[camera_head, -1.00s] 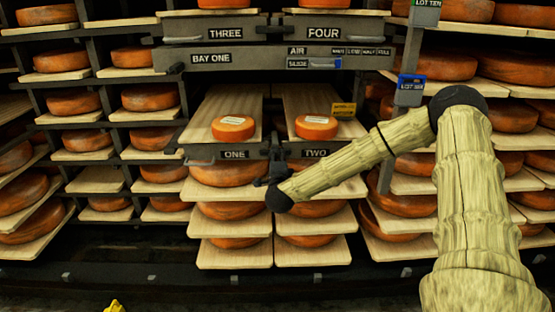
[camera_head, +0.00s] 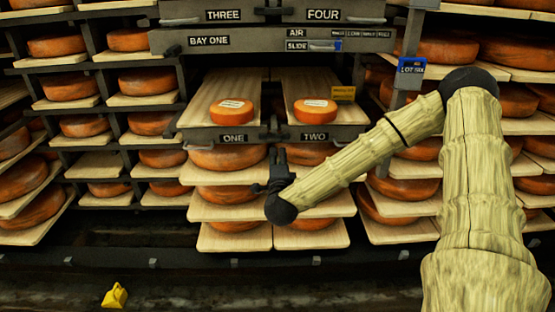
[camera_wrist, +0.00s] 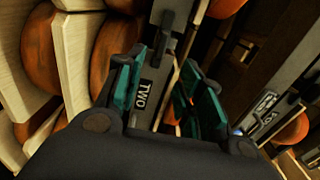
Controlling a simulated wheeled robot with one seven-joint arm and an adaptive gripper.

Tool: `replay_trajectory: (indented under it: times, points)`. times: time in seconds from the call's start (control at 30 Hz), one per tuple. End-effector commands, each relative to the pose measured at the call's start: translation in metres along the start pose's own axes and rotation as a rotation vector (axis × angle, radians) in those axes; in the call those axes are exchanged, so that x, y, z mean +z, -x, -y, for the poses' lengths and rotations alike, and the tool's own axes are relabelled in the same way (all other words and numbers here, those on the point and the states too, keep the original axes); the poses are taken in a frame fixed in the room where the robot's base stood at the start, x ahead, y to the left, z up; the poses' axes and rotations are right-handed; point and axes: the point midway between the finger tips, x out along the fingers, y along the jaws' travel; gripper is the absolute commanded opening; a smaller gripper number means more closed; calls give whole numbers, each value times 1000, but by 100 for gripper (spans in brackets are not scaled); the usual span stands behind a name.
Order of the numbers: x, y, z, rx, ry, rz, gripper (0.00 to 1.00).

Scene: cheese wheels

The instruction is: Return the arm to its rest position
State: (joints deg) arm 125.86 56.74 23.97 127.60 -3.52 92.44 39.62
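My arm (camera_head: 365,158) reaches left across the front of the cheese rack, bent at a dark elbow joint. My gripper (camera_head: 278,152) points up just below the front edge of the drawers marked ONE and TWO. In the wrist view my gripper (camera_wrist: 170,95) has its teal-padded fingers apart, with nothing between them. The TWO label (camera_wrist: 145,95) shows beyond the gap. An orange cheese wheel with a pale label sits on board ONE (camera_head: 232,111), and another sits on board TWO (camera_head: 315,111). I cannot tell whether the gripper touches the drawer front.
Racks of cheese wheels on boards stand left (camera_head: 148,82) and right (camera_head: 405,188). The BAY ONE rail (camera_head: 208,41) crosses above the drawers. Lower boards (camera_head: 235,237) jut out beneath the gripper. A small yellow object (camera_head: 115,295) lies at bottom left on the dark floor.

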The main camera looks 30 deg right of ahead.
Motion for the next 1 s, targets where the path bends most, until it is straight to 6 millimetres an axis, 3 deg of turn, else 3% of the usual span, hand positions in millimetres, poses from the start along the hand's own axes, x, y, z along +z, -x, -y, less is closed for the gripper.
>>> replay_trajectory:
  times: [0.37, 0.53, 0.77, 1.0]
  points:
    - [0, 0, 0, 1, 1, 1, 38]
    - [16, 9, -19, 37, 60, 52, 38]
    - [67, 56, -97, 183, 302, 259, 38]
    - [99, 128, -187, 342, 578, 501, 38]
